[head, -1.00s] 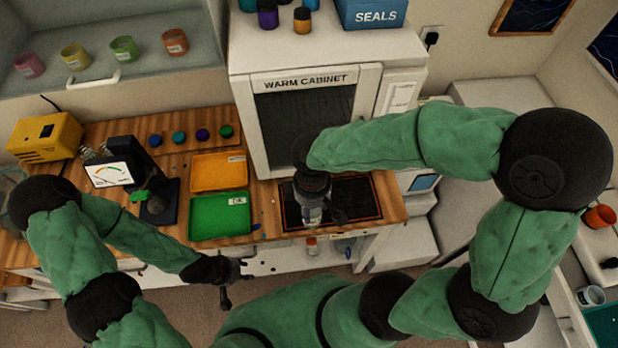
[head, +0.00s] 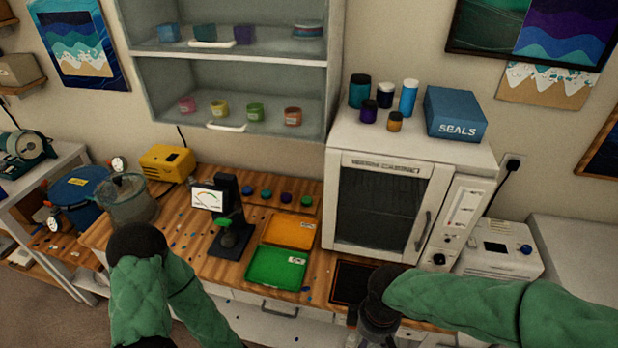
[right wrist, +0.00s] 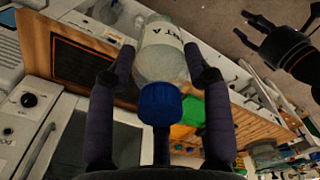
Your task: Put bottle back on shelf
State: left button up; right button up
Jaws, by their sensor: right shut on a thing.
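A clear bottle (right wrist: 163,62) with a blue cap (right wrist: 160,104) and a white label ending in "NT A" is between the fingers of my right gripper (right wrist: 160,48), which is shut on it. In the head view my right gripper (head: 378,318) is at the bottom edge, in front of the dark mat, and the bottle cannot be made out there. My left gripper (right wrist: 243,25) shows in the right wrist view with its fingers apart and empty. A wall shelf (head: 234,60) with two levels hangs above the bench, holding several small jars and tins.
The warm cabinet (head: 378,205) is closed, with bottles and a blue SEALS box (head: 455,113) on top. Orange (head: 290,232) and green (head: 276,266) trays, a gauge stand (head: 232,225) and a yellow device (head: 167,163) occupy the bench. Gaps show between the jars on the shelf.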

jog(key=shift+f, duration=0.45)
jog(key=shift+w+f+b, duration=0.55)
jog(key=shift+f+b, duration=0.2)
jog(key=shift+b, duration=0.1)
jog(key=shift+s+f+b, duration=0.25)
jog(key=shift+f+b, duration=0.35)
jog(key=shift+b, duration=0.1)
notch_tip(320, 180, down, 8)
jog(key=b, duration=0.8)
pick_arm(q)
notch_tip(320, 180, down, 12)
jog(key=shift+w, duration=0.35)
pick_arm(e)
jog(key=w+d+r+m, duration=0.1)
jog(key=w+d+m, duration=0.1)
jog(key=w+m, duration=0.3)
jog(key=w+d+r+m, duration=0.1)
jog(key=w+m, duration=0.3)
jog(key=w, duration=0.8)
jog(key=shift+w+d+r+m, duration=0.15)
jog(key=shift+w+d+m, duration=0.1)
jog(key=shift+d+m, duration=0.25)
